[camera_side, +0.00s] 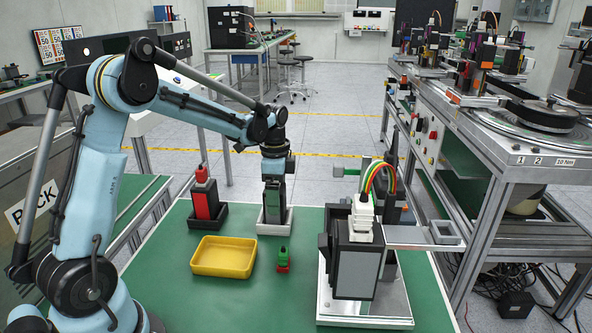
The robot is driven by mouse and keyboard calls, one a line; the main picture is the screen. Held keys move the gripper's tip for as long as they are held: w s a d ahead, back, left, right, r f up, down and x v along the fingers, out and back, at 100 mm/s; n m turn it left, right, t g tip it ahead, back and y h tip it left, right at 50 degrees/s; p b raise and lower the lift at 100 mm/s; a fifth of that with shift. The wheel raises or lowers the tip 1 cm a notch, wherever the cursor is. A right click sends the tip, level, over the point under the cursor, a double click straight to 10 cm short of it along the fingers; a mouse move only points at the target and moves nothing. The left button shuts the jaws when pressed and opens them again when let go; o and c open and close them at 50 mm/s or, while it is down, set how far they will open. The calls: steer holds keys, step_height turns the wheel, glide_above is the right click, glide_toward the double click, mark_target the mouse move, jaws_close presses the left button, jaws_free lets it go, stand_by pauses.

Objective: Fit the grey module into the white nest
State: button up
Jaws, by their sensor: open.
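The white nest (275,229) stands on the green table, right of the yellow tray. The grey module (271,213) stands upright in the white nest, its lower end hidden behind the nest's front wall. My gripper (273,184) points down at the top of the module. It is open, with its jaws at the module's upper part. Whether the jaws touch the module is too small to tell.
A red module (205,200) stands in a black nest (208,218) to the left. A yellow tray (223,273) and a small green-and-red piece (283,260) lie in front. A tall fixture with coloured wires (358,260) stands at the right. Some green table is clear at front.

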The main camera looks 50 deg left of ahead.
step_height(320, 180, up, 11)
steer(key=shift+r, duration=0.2)
steer(key=s+d+f+n+t, duration=0.4)
steer(key=s+d+n+t, duration=0.3)
steer(key=s+d, duration=0.6)
steer(key=shift+d+f+n, duration=0.15)
steer(key=shift+d+n, duration=0.6)
steer(key=shift+n, duration=0.25)
